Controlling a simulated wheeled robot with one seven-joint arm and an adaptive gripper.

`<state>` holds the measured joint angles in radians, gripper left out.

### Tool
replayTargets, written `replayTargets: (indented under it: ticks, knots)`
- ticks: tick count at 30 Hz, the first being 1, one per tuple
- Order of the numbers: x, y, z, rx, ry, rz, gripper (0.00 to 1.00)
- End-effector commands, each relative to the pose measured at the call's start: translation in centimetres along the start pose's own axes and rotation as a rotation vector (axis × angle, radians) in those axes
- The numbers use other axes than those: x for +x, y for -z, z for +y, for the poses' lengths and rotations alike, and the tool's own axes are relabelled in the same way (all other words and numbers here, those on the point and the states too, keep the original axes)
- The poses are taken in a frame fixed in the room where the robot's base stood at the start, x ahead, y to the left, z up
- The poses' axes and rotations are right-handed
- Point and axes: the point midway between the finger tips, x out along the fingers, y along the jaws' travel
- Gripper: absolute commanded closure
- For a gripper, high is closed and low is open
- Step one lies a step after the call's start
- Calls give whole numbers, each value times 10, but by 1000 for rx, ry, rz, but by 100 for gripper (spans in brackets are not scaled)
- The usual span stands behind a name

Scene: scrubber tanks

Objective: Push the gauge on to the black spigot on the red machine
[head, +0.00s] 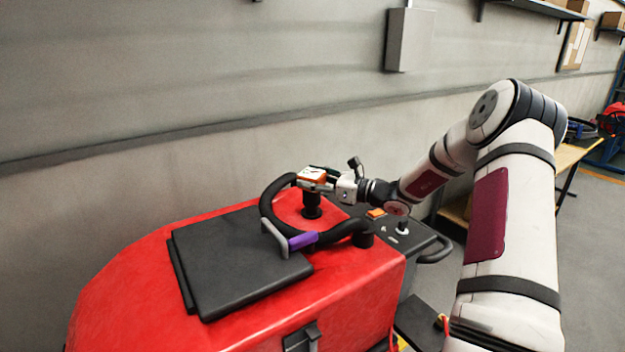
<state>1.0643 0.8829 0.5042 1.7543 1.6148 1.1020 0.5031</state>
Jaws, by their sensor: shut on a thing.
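The gauge (312,174) is a small block with a white face, a dark mark on it and an orange edge. My gripper (328,183) is shut on it from the right. The gauge is over the black spigot (312,206), a short upright post with a wider foot on the red machine (140,265). From this view I cannot tell whether the gauge touches the spigot's top or hangs just above it. The spigot's upper end is partly hidden by the gauge and the gripper.
A black looped handlebar (268,205) rises around the spigot, close to my gripper. A black lid (235,260) and a grey and purple handle (302,241) are in front. A dark control panel (400,236) is to the right. The grey wall is behind.

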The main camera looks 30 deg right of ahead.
Motion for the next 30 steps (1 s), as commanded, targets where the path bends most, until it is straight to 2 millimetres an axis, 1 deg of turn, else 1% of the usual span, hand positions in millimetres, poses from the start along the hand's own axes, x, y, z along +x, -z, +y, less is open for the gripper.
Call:
replayTargets:
  ticks: [13,30]
  knots:
    - [0,1,0,0,0,-1,75]
    - [0,17,0,2,0,1,75]
